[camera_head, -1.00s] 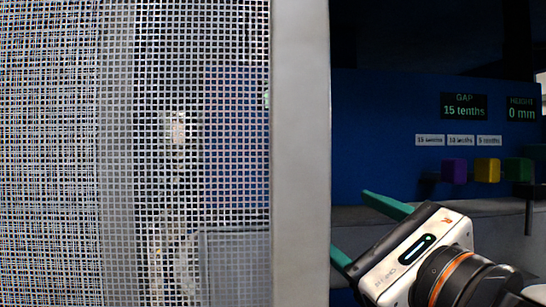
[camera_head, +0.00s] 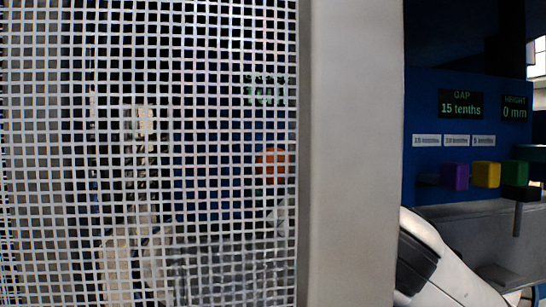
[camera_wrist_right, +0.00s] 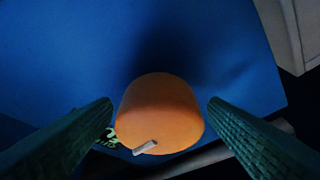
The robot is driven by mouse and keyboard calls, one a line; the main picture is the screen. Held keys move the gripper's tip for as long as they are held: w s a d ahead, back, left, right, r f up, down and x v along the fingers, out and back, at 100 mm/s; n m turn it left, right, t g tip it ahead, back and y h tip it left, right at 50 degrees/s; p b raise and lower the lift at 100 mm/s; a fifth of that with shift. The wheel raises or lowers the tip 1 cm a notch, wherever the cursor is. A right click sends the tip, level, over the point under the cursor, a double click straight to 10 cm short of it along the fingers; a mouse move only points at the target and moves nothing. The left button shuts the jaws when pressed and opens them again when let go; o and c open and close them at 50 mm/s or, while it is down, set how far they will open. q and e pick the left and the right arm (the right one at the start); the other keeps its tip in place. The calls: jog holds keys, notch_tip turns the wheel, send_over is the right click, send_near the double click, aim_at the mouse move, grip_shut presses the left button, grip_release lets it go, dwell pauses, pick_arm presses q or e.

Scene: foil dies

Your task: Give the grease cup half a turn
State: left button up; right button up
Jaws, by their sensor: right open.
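The grease cup (camera_wrist_right: 160,108) is a rounded orange knob with a small pale mark on its lower face, in front of a blue panel. My right gripper (camera_wrist_right: 159,103) is open, its two green fingers on either side of the cup with a visible gap at each side. In the head view an orange shape, seemingly the cup (camera_head: 270,162), shows through a mesh. There the right fingers are hidden behind a grey post; only a white part of my right arm shows at the lower right. My left gripper is not in view.
The mesh guard (camera_head: 215,200) and the wide grey post (camera_head: 350,150) fill the left and middle of the head view. To the right, a display (camera_head: 461,104) reads GAP 15 tenths and another (camera_head: 515,108) 0 mm. Purple (camera_head: 455,177), yellow (camera_head: 486,174) and green (camera_head: 515,173) blocks sit below.

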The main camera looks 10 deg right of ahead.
jog(key=shift+w+a+r, duration=0.1)
jog(key=shift+w+r, duration=0.05)
jog(key=shift+w, duration=0.3)
jog(key=shift+s, duration=0.1)
jog(key=c, duration=1)
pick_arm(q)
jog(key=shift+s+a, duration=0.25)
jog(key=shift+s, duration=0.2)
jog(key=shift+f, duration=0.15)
pick_arm(e)
jog(key=shift+a+m, duration=0.1)
jog(key=shift+m, duration=0.4)
